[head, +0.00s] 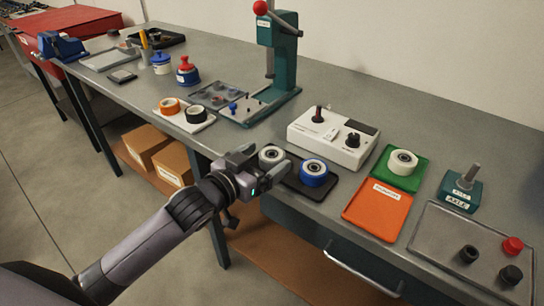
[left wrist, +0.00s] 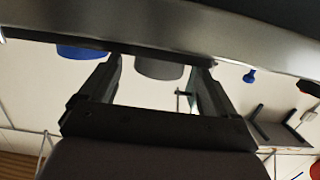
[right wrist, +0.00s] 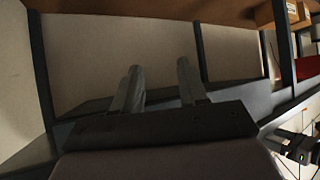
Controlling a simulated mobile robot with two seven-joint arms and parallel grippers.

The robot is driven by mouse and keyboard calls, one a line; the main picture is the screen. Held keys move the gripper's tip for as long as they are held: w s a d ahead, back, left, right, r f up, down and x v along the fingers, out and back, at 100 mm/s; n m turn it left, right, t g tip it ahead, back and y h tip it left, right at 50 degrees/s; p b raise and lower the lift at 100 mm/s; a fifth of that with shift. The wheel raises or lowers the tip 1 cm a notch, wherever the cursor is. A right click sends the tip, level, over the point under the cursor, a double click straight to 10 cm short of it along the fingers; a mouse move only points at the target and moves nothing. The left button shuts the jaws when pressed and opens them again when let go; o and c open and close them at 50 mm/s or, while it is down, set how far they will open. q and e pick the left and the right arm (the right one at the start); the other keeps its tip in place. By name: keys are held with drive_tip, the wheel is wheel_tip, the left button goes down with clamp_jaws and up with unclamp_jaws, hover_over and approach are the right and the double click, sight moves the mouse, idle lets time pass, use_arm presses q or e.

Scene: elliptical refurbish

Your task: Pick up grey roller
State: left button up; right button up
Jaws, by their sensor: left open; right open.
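The grey roller (head: 271,156), with a pale core, stands on the left side of a black tray (head: 321,196). A blue roller (head: 313,170) stands beside it on the same tray. My left gripper (head: 266,162) is open at the tray's left front corner, with its fingers pointing at the grey roller. In the left wrist view the grey roller (left wrist: 160,67) shows between the two open fingers; I cannot tell whether they touch it. The blue roller (left wrist: 82,52) is outside them. My right gripper (right wrist: 160,68) is open and empty in the right wrist view, below shelf level.
A white control box (head: 330,138) stands behind the rollers. A green tray (head: 398,181) with a white roller (head: 402,162) and an orange tray (head: 376,210) lie to the right. A green press (head: 278,60) stands behind left. The bench's front edge is close under my left gripper.

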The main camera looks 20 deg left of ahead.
sight(275, 152)
use_arm(q)
drive_tip(key=shift+x, duration=1.6)
drive_tip(key=shift+s, duration=0.1)
drive_tip(key=c, duration=1.1)
drive_tip(key=shift+r, duration=0.15)
